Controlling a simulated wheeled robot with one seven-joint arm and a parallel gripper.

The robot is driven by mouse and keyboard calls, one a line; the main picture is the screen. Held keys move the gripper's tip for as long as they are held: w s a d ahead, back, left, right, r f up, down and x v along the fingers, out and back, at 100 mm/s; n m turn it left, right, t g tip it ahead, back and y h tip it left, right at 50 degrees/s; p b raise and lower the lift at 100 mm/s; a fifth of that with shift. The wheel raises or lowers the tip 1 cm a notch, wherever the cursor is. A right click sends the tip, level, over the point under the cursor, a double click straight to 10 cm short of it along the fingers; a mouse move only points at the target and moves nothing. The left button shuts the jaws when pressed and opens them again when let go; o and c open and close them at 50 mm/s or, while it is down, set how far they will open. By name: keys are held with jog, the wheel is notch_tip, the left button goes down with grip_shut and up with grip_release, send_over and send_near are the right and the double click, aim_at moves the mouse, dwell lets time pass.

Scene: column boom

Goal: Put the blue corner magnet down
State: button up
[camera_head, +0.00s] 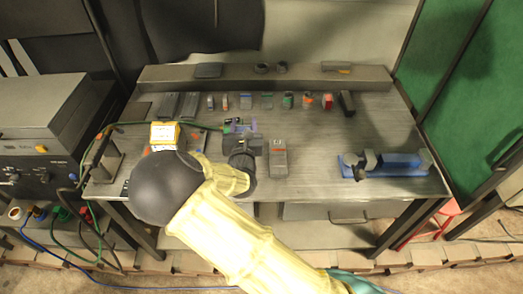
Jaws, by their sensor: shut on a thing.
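My gripper (240,127) is over the middle-left of the steel welding table (320,120), reaching in from the front. It is shut on a small blue-purple piece, the blue corner magnet (252,124), of which only a little shows at the fingertips. The gripper body and wrist hide the rest of it. I cannot tell whether the magnet touches the tabletop.
A row of small coloured items, including a red one (328,101), stands behind the gripper.

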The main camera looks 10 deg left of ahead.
jog(key=shift+w+f, duration=0.15)
jog(key=shift+f, duration=2.65)
jog(key=shift+f+p, duration=0.3)
jog(key=shift+f, duration=1.8)
jog(key=shift+f, duration=0.1)
jog(key=o, duration=1.2)
